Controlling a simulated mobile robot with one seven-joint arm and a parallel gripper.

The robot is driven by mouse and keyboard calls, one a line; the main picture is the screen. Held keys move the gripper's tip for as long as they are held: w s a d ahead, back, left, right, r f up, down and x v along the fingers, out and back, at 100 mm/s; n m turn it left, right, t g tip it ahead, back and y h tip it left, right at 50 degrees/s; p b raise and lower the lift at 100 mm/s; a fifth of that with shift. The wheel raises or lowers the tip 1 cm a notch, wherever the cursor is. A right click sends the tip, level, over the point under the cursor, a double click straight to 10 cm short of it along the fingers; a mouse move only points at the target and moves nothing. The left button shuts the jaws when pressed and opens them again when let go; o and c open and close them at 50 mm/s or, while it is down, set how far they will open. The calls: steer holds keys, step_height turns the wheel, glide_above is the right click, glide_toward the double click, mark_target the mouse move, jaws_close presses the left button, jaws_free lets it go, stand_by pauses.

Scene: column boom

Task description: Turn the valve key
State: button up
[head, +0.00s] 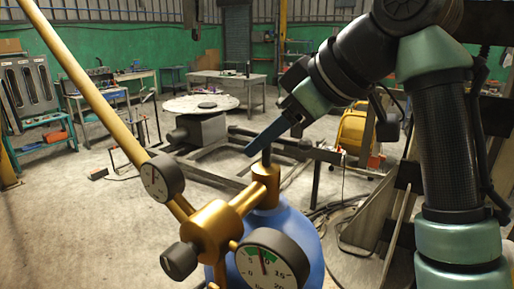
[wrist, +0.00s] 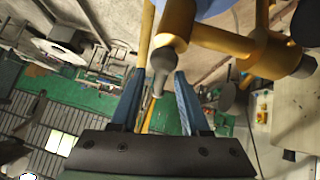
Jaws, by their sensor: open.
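The valve key (head: 267,156) is a small dark upright stem on top of the brass valve (head: 265,183) of a blue cylinder (head: 297,235). My gripper (head: 255,147) is tilted down from the upper right, its blue fingers at the key's top. In the wrist view the grey key (wrist: 160,62) points in between the two spread fingers of my gripper (wrist: 161,78). Gaps show on both sides of the key, so the fingers appear apart from it. In the head view the fingers overlap each other, and their exact depth against the key is hard to tell.
A brass regulator (head: 218,228) with a large gauge (head: 268,262) and a small gauge (head: 161,178) sits in front of the valve. A long yellow pole (head: 85,85) slants at the left.

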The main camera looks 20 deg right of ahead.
steer(key=b+v, duration=0.1)
steer(key=v, duration=0.8)
steer(key=shift+s+r, duration=0.2)
steer(key=shift+s, duration=0.05)
steer(key=shift+d, duration=0.1)
